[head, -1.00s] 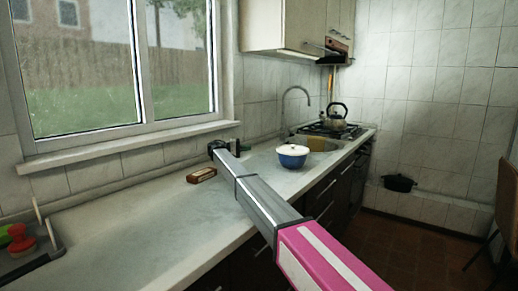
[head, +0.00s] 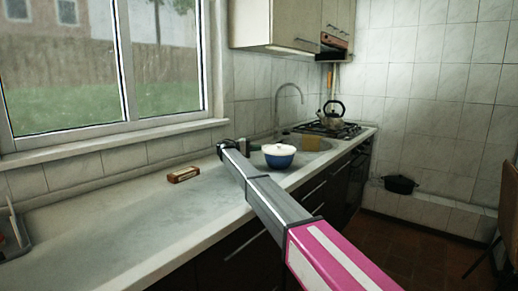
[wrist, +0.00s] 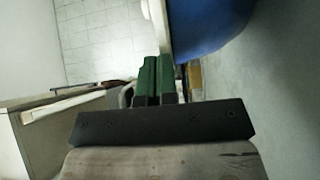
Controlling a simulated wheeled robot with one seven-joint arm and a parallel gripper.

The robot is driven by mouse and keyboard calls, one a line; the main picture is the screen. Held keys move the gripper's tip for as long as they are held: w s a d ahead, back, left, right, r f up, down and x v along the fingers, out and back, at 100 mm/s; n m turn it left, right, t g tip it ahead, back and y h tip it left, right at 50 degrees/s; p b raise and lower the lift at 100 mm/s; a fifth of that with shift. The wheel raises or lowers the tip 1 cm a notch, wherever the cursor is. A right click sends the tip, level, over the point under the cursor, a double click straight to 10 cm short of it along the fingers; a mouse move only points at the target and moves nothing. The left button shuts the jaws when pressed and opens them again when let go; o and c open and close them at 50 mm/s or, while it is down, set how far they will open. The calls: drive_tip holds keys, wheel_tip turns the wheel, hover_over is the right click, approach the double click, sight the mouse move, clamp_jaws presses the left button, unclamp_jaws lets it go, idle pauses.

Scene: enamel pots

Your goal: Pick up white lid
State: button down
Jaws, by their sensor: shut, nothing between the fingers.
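The white lid (head: 278,149) sits on top of a blue enamel pot (head: 279,161) on the counter, short of the sink. In the wrist view the blue pot (wrist: 205,22) fills the top right, with a pale edge (wrist: 158,30) along its left side that looks like the lid or rim. My gripper (head: 225,145) is left of the pot in the head view, apart from it and partly hidden by my arm. In the wrist view its green fingers (wrist: 155,82) are together, with nothing between them, close to the pot's edge.
A small brown block (head: 184,174) lies on the counter (head: 130,215) left of my gripper. A kettle (head: 333,113) stands on the stove behind the sink. A dark pot (head: 400,184) sits on a low ledge at right.

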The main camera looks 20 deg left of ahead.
sight(275, 150)
drive_tip(key=shift+s+d, duration=0.3)
drive_tip(key=shift+d, duration=0.4)
drive_tip(key=shift+s+d, duration=0.25)
drive_tip(key=shift+d, duration=0.4)
drive_tip(key=shift+a, duration=0.1)
drive_tip(key=shift+w, duration=0.1)
